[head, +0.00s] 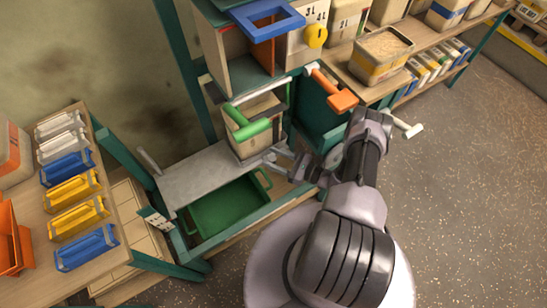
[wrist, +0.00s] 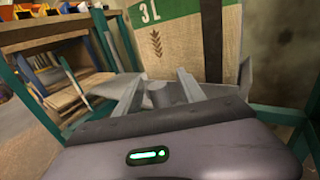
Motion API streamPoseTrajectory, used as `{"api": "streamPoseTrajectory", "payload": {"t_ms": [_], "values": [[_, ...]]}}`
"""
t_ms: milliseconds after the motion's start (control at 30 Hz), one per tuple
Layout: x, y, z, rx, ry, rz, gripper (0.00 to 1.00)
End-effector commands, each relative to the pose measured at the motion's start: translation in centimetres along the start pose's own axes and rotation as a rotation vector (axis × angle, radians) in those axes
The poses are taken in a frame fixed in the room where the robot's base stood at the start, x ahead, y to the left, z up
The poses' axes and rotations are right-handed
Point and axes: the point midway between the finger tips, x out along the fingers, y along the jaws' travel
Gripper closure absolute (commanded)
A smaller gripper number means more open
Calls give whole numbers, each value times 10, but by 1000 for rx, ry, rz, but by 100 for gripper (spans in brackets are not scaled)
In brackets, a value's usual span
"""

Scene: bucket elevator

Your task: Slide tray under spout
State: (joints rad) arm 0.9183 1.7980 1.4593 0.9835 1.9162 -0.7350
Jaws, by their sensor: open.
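I cannot clearly pick out a spout.
A beige container (head: 258,138) with a green handle (head: 250,129) stands above the gripper. An orange handle (head: 340,94) and a blue frame (head: 268,18) jut out higher up. The floor (head: 450,190) at right is clear.

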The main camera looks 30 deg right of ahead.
Motion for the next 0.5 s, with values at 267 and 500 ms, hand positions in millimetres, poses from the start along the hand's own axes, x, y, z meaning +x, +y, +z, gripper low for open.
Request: {"api": "streamPoseTrajectory", "payload": {"t_ms": [267,500], "values": [[0,-1,34,0,0,-1,53],[-38,45,46,5,0,-7,53]]}}
